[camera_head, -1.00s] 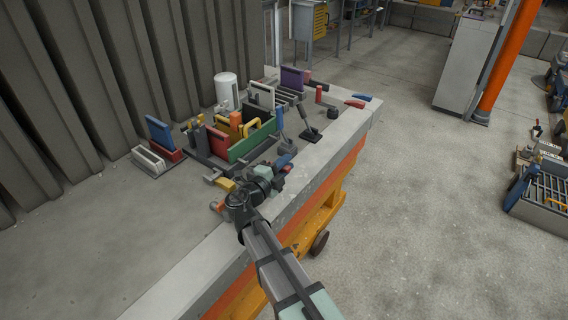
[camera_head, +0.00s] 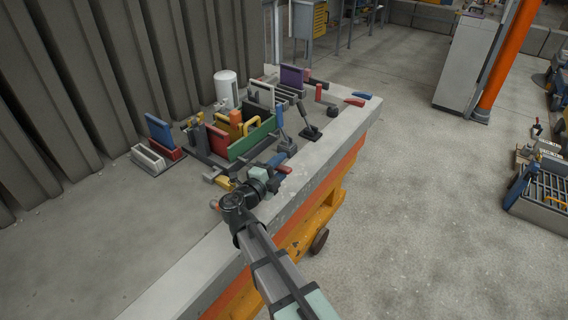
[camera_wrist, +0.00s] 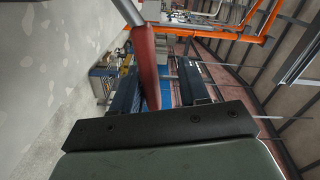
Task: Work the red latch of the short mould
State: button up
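A red latch handle (camera_wrist: 147,70) on a grey metal rod fills the upper middle of the wrist view. My gripper (camera_wrist: 160,75) is open, with one dark blue finger on each side of the handle. The handle lies nearer the left finger, with a gap to the right finger; contact cannot be told. In the head view the red handle (camera_head: 284,169) shows small beside my gripper (camera_head: 279,164), at the bench's front edge. The mould with a green panel (camera_head: 252,140) stands just behind. The latch's base is hidden by my arm.
More panels and levers crowd the bench: a blue panel (camera_head: 159,130) at left, a purple panel (camera_head: 292,78) at the back and a dark lever (camera_head: 307,122) to the right. A white cylinder (camera_head: 226,87) stands behind. The bench's front left (camera_head: 90,240) is clear.

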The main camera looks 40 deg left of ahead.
jog(key=s, duration=1.2)
dwell(0.5)
